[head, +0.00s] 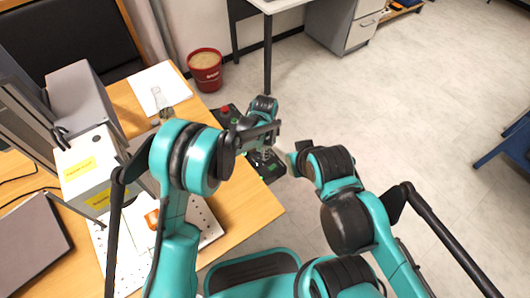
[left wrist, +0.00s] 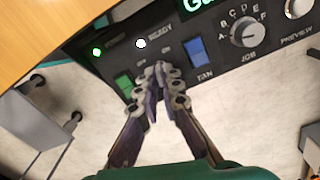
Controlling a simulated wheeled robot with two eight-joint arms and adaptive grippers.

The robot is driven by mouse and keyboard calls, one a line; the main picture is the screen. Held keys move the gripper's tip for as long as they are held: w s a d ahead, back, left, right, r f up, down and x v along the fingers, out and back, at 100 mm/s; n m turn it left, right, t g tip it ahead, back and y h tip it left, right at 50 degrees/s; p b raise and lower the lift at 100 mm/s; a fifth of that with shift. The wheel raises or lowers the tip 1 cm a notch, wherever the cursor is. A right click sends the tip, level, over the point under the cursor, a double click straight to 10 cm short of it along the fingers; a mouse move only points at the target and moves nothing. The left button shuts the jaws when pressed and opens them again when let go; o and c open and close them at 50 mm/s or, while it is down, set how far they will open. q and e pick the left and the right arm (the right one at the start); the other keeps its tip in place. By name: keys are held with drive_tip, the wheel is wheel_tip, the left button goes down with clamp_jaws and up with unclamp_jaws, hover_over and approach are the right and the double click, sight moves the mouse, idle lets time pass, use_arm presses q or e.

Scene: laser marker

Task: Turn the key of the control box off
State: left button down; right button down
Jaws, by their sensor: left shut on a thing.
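The black control box (head: 271,176) lies at the right edge of the wooden table, partly covered by my left arm in the head view. My left gripper (left wrist: 164,80) is over the panel between the two rockers, below small printed labels. Its fingers are closed together there, shut on the key, which they hide. In the head view my left gripper (head: 265,152) is small and partly covered. My right gripper cannot be seen.
A red button (head: 225,110) stands up at the box's far end. The grey-white laser machine (head: 92,165) and a perforated plate (head: 209,226) are on the table to the left. A red bin (head: 206,72) stands on the floor. Open floor lies to the right.

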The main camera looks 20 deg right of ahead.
use_arm(q)
drive_tip(key=n, duration=0.6)
drive_tip(key=shift+n, duration=0.3)
drive_tip(key=n, duration=0.5)
drive_tip(key=shift+n, duration=0.4)
drive_tip(key=c, duration=1.7)
unclamp_jaws()
drive_tip(key=shift+r, duration=0.1)
wheel_tip(320, 180, up, 12)
drive_tip(key=shift+p, duration=0.3)
